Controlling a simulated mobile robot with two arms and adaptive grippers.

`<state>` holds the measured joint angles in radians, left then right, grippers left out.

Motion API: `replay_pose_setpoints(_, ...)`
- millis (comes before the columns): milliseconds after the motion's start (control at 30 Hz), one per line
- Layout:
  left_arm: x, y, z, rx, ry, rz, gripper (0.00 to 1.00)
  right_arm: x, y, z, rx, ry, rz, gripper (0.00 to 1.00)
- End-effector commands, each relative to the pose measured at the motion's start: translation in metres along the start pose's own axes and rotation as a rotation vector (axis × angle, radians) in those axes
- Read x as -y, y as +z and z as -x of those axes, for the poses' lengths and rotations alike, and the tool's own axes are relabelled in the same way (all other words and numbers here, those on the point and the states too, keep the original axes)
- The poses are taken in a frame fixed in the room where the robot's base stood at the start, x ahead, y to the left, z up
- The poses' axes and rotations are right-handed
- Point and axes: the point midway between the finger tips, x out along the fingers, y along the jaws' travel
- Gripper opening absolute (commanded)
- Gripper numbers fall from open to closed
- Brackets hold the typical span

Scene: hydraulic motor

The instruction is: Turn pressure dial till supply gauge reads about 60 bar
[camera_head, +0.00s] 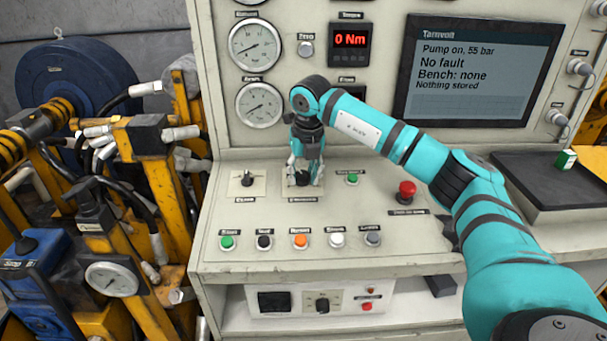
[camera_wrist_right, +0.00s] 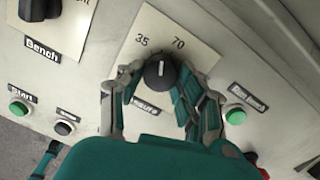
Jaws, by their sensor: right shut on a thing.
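The pressure dial is a black knob on a pale plate on the sloped desk. It shows best in the right wrist view (camera_wrist_right: 159,72), with 35 and 70 printed beside it and its white mark between them. My right gripper (camera_head: 305,178) points down and is shut on the dial, one finger on each side. The screen (camera_head: 477,72) reads "Pump on, 55 bar" and "No fault". Two round white gauges, an upper one (camera_head: 256,46) and a lower one (camera_head: 261,104), sit left of my arm. Their small labels and exact readings are unclear. My left gripper is out of view.
A bench knob (camera_head: 247,179) stands left of the dial. A green button (camera_head: 352,179) and a red emergency-type button (camera_head: 405,192) lie to the right. Several coloured buttons line the desk front. A black tray (camera_head: 550,190) is at far right.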

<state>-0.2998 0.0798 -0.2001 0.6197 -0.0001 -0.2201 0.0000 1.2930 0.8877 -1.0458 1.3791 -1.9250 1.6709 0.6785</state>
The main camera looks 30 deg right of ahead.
Motion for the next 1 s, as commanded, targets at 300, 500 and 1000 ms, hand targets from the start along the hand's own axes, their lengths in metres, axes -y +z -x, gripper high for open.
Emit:
replay_pose_setpoints(300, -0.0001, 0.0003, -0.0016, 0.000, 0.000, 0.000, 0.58, 0.0000, 0.0019, 0.0023, 0.014, -0.005, -0.131, 0.03)
replay_pose_setpoints(500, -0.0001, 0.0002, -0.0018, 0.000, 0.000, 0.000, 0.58, 0.0000, 0.0021, 0.0025, 0.016, -0.006, -0.158, 0.03)
replay_pose_setpoints(1000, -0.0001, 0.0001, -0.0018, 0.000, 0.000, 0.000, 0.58, 0.0000, 0.0020, 0.0026, 0.016, -0.006, -0.160, 0.51)
